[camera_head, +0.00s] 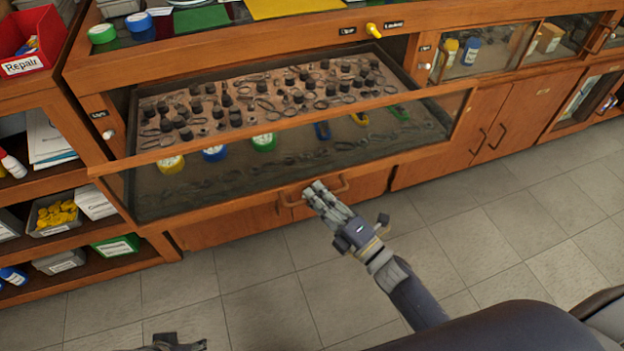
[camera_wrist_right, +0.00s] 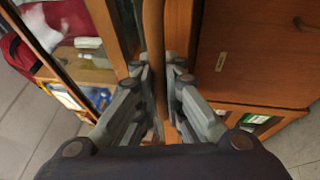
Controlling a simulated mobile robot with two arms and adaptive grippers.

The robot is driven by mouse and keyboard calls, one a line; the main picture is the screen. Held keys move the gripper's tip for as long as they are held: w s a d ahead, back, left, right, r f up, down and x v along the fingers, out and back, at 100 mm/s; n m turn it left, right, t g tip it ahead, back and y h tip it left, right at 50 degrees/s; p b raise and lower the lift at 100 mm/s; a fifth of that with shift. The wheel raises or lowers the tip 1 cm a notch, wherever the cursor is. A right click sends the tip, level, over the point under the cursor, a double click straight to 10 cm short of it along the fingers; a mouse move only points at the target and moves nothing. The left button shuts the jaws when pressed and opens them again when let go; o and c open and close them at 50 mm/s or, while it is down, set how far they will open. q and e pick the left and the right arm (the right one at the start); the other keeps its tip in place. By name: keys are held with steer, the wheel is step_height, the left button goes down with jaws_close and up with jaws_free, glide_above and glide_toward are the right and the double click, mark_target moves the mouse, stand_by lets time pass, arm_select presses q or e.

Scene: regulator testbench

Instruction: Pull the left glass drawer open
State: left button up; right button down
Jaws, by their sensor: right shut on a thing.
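The left glass drawer (camera_head: 285,134) stands out from the wooden cabinet in the head view, with its inside visible from above. It has a wooden top rail and a glass front. Small dark tools and several coloured rolls show in and through it. A wooden bar handle (camera_head: 341,186) sits below the glass front. My right gripper (camera_head: 316,190) is shut on this handle. In the right wrist view, the handle (camera_wrist_right: 153,50) runs upright between the fingers of my right gripper (camera_wrist_right: 160,90). My left gripper (camera_head: 172,343) shows only partly at the bottom edge; its fingers cannot be made out.
Open shelves with a red bin marked Repair (camera_head: 28,45) and a grey bin of yellow parts (camera_head: 57,214) stand at left. Closed cabinet doors (camera_head: 497,122) and a smaller glass compartment (camera_head: 483,50) are at right. The tiled floor (camera_head: 250,290) in front is clear.

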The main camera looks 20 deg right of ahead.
arm_select(q)
steer(key=shift+s+p+x, duration=0.15)
steer(key=shift+x, duration=0.6)
steer(key=shift+s+p+x, duration=0.15)
steer(key=shift+x, duration=0.65)
arm_select(e)
steer(key=shift+s+d, duration=0.1)
steer(key=shift+s, duration=1.55)
steer(key=c, duration=1.9)
jaws_free()
steer(key=shift+c, duration=0.2)
steer(key=shift+s, duration=0.1)
steer(key=v, duration=1.2)
steer(key=shift+d+f, duration=0.1)
steer(key=shift+f, duration=0.05)
